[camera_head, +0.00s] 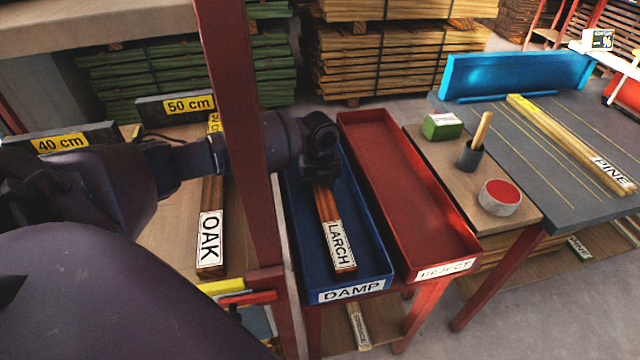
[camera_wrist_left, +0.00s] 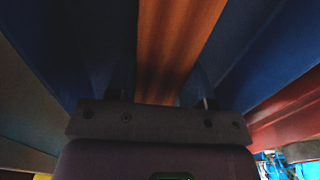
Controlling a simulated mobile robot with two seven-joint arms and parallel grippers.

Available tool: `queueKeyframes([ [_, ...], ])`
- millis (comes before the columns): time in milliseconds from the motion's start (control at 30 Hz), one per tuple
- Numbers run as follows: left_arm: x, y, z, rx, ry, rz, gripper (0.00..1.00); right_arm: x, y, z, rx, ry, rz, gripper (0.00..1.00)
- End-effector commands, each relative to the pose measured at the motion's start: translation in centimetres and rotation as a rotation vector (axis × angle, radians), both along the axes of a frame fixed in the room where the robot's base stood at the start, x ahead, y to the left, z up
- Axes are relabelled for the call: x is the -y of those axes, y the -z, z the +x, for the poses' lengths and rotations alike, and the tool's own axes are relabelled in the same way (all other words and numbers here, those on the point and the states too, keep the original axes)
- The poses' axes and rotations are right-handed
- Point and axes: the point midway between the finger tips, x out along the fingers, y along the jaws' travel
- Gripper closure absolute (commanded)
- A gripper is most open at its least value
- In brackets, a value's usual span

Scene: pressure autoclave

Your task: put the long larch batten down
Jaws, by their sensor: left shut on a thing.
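The larch batten (camera_head: 329,208) is a brown stick with a white LARCH label on its near end. It lies lengthwise within the outline of the blue DAMP tray (camera_head: 357,290); I cannot tell whether it touches the tray floor. My left gripper (camera_head: 322,178) reaches in over the tray from the left and is shut on the batten's far part, hiding that end. In the left wrist view the batten (camera_wrist_left: 178,40) runs out from between the fingers (camera_wrist_left: 160,98), with blue tray on both sides. My right gripper is not in view.
A red post (camera_head: 240,110) stands left of the blue tray. The empty red REJECT tray (camera_head: 410,180) is on its right. An OAK batten (camera_head: 211,225) lies on the left bench. A board with a cup (camera_head: 471,156) and red-topped tin (camera_head: 499,197) is farther right.

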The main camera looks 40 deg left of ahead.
Motion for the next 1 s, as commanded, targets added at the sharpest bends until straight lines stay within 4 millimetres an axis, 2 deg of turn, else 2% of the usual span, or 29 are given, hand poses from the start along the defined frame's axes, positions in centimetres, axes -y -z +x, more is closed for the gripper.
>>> queueKeyframes([
  [33, 0.0, 0.1, 0.0, 0.0, 0.0, 0.0, 0.91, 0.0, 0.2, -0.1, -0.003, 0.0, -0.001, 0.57],
  [67, 0.0, 0.1, 0.0, 0.0, 0.0, 0.0, 0.48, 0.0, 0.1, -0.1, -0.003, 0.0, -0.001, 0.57],
  [200, 0.0, 0.1, 0.0, 0.0, 0.0, 0.0, 0.27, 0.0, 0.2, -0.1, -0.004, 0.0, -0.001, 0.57],
  [567, 0.0, -0.4, 0.0, 0.001, 0.0, 0.0, 0.27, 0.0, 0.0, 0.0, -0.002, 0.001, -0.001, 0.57],
  [667, 0.0, -1.6, 0.1, 0.004, 0.0, 0.0, 0.27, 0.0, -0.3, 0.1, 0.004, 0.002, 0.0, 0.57],
  [1000, 0.0, -8.2, 0.1, 0.006, 0.001, 0.0, 0.27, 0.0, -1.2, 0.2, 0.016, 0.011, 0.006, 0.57],
])
